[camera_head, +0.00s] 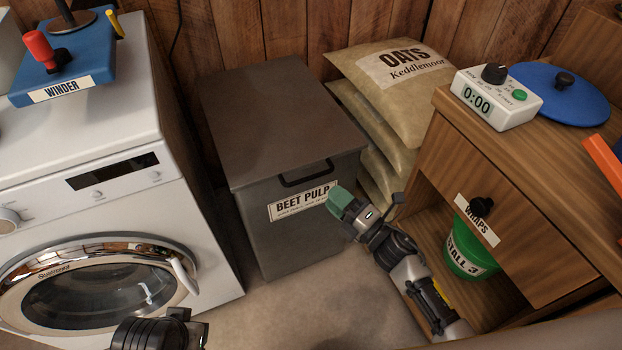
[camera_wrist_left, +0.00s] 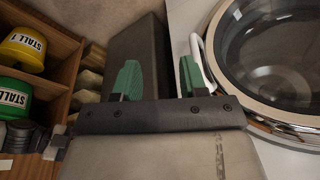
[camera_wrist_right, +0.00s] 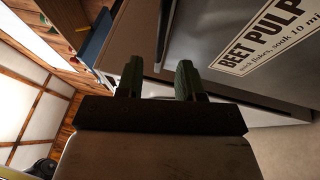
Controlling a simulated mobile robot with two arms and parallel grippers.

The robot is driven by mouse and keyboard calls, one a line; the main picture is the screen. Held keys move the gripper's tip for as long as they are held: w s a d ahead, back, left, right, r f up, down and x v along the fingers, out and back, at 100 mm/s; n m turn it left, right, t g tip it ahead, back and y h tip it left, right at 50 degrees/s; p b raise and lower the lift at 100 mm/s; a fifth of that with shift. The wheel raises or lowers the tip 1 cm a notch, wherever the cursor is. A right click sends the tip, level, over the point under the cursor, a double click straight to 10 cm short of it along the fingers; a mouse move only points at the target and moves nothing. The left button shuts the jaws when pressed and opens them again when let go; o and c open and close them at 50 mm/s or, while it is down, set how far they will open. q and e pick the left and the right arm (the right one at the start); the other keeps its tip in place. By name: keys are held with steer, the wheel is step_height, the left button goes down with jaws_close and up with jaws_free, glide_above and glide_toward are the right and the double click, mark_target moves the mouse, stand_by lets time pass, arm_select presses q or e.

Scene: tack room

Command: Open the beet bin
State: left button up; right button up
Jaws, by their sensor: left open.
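The beet bin (camera_head: 285,130) is a dark grey box with a flat lid (camera_head: 275,110), which is down. A black handle (camera_head: 306,174) sits on its front edge above the BEET PULP label (camera_head: 298,203). The label also shows in the right wrist view (camera_wrist_right: 262,38). My right gripper (camera_head: 345,205) is open, with green fingertips, in front of the bin near the label's right end, right of and below the handle. I cannot tell if it touches the bin. My left gripper (camera_wrist_left: 158,80) is open and empty; in the head view only its wrist shows at the bottom.
A white washing machine (camera_head: 75,150) stands left of the bin, its round door (camera_head: 90,285) low in front. OATS sacks (camera_head: 390,75) are stacked behind right. A wooden cabinet (camera_head: 510,180) with a green STALL 3 tub (camera_head: 460,250) stands right. Bare floor lies before the bin.

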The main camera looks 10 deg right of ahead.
mark_target(311, 176)
arm_select(q)
steer(key=shift+b+v, duration=0.3)
steer(key=shift+v, duration=0.8)
arm_select(e)
steer(key=shift+x, duration=4)
steer(key=shift+f, duration=0.1)
steer(key=shift+c, duration=0.2)
jaws_close()
